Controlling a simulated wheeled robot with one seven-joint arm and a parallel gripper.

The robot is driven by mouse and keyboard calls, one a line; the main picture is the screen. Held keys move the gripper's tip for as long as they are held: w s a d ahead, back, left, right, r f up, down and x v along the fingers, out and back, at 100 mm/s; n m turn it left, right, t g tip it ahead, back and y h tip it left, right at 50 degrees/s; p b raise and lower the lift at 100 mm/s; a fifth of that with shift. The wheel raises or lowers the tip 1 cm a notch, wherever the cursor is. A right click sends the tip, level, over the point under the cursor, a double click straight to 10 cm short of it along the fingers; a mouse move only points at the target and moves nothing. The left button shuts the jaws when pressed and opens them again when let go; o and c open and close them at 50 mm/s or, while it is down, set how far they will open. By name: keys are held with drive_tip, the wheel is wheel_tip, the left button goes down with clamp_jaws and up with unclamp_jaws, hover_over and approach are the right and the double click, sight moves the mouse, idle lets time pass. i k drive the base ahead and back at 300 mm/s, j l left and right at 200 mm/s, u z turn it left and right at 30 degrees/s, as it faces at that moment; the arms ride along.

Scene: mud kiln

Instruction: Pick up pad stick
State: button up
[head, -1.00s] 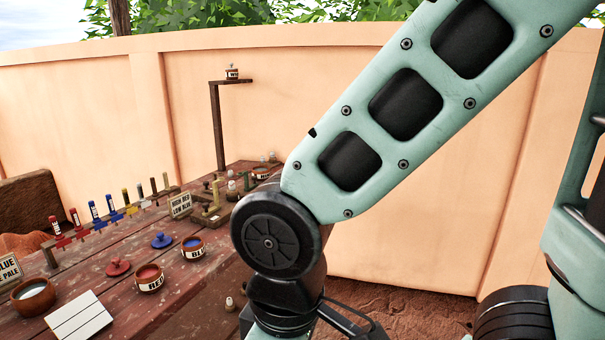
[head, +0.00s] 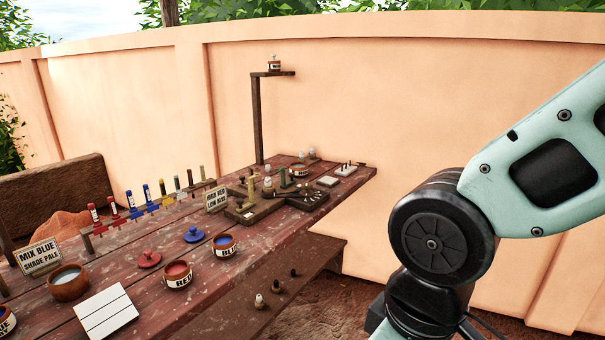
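I cannot tell for sure which thing is the pad stick. A low rack (head: 158,206) on the table holds several upright sticks in red, yellow, blue and plain tones. Small knobbed pieces stand on the shelf below the table edge, one with a pale top (head: 259,302) and one with a dark top (head: 293,273). A dark wooden tray (head: 243,217) at the table's far right part holds upright olive and green pieces and small pale bits. My gripper is out of view; only my arm shows at the right, apart from the table.
The plank table (head: 225,262) bears a red pot (head: 177,275), a blue pot (head: 224,245), a brown bowl (head: 68,283), a white tile (head: 106,311) and lids. A post with a bracket (head: 257,120) rises at the back. A wall stands behind.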

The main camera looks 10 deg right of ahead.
sight(203, 180)
drive_tip(key=i+u, duration=0.2)
drive_tip(key=u, duration=0.3)
drive_tip(key=i+l+u, duration=0.1)
drive_tip(key=u, duration=0.35)
drive_tip(key=i+l+u, duration=0.3)
drive_tip(key=i+l, duration=0.35)
drive_tip(key=i+l+u, duration=0.25)
drive_tip(key=i+l, duration=0.3)
drive_tip(key=l, duration=0.2)
drive_tip(key=i+l, duration=0.35)
drive_tip(key=l, duration=0.15)
